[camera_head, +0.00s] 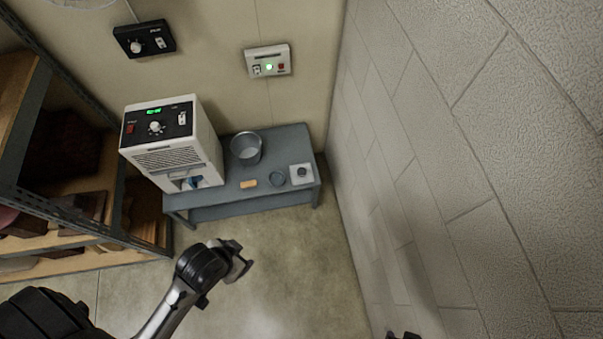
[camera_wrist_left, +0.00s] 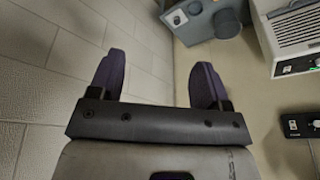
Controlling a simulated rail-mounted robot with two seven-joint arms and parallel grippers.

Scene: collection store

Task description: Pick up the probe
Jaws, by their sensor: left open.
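I cannot make out for certain which thing is the probe. On the grey bench (camera_head: 240,198) lie a small tan block (camera_head: 248,184), a small blue-grey round dish (camera_head: 278,179) and a white square plate (camera_head: 294,170) with a dark round piece on it. The plate also shows in the left wrist view (camera_wrist_left: 172,18). My left gripper (camera_head: 242,266) is open and empty, in front of the bench and apart from it. Its two dark fingers (camera_wrist_left: 158,72) stand wide apart in the left wrist view. My right gripper is not clearly in view.
A white dehumidifier (camera_head: 178,155) stands at the bench's left and a grey bucket (camera_head: 246,149) at its back. A block wall (camera_head: 430,170) closes the right side. Shelving (camera_head: 75,225) stands at left. The wall holds a black control box (camera_head: 145,39) and a white one (camera_head: 267,61). Floor before the bench is clear.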

